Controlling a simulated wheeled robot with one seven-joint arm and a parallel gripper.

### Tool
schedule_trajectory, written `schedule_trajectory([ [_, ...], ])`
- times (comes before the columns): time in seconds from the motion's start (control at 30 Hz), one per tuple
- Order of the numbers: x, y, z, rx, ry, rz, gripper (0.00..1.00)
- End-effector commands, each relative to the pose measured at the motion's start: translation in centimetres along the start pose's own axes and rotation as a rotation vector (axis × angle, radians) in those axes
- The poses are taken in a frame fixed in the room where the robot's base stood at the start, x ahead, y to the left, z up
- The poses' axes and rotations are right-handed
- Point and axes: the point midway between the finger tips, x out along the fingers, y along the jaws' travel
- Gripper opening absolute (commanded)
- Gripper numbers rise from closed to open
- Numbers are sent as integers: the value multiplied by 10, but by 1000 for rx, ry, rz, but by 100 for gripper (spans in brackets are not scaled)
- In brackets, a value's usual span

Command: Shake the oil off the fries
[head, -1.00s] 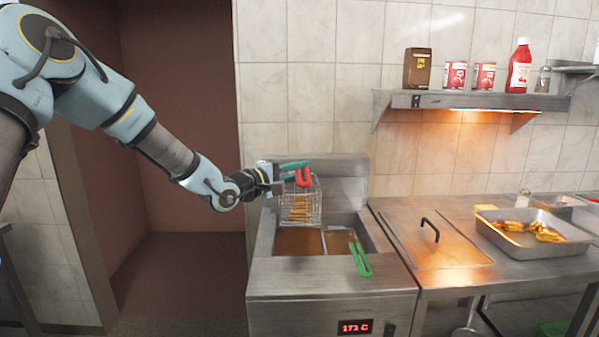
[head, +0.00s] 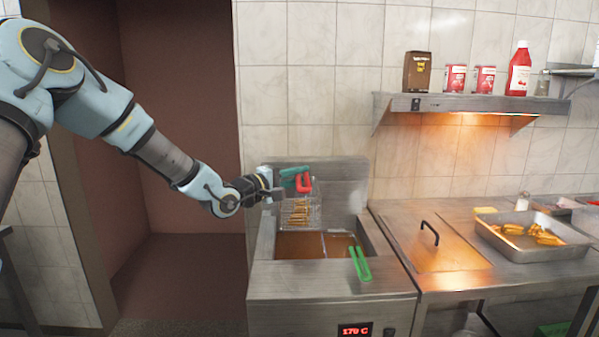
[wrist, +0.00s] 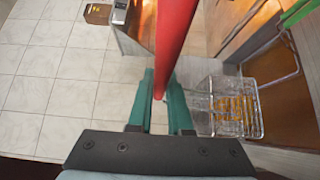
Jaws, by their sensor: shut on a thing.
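My gripper (head: 290,181), with green fingers, is shut on the red handle (head: 304,184) of a wire fry basket (head: 300,214). The basket hangs upright above the left oil well (head: 299,246) of the fryer, with golden fries (head: 299,212) inside. In the wrist view the red handle (wrist: 174,40) runs between the green fingers (wrist: 168,103). The basket (wrist: 236,106) with its fries shows at the right there. I cannot see any drips of oil.
A second basket with a green handle (head: 359,263) sits in the right well. To the right are a lidded steel counter (head: 440,250) and a tray (head: 560,251) holding golden food. A shelf (head: 470,102) with cans and bottles hangs above.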

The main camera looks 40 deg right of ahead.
Motion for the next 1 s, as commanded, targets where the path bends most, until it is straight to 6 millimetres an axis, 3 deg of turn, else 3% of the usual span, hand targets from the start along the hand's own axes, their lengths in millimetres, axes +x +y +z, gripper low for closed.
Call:
schedule_trajectory([
  [0.17, 0, 26, 0, 4, -1, 6, 0],
  [0.33, 0, 38, 0, 5, 0, 5, 0],
  [0.73, 0, 2, 0, 2, -1, 5, 0],
  [1.0, 0, 28, 0, 4, 0, 5, 0],
])
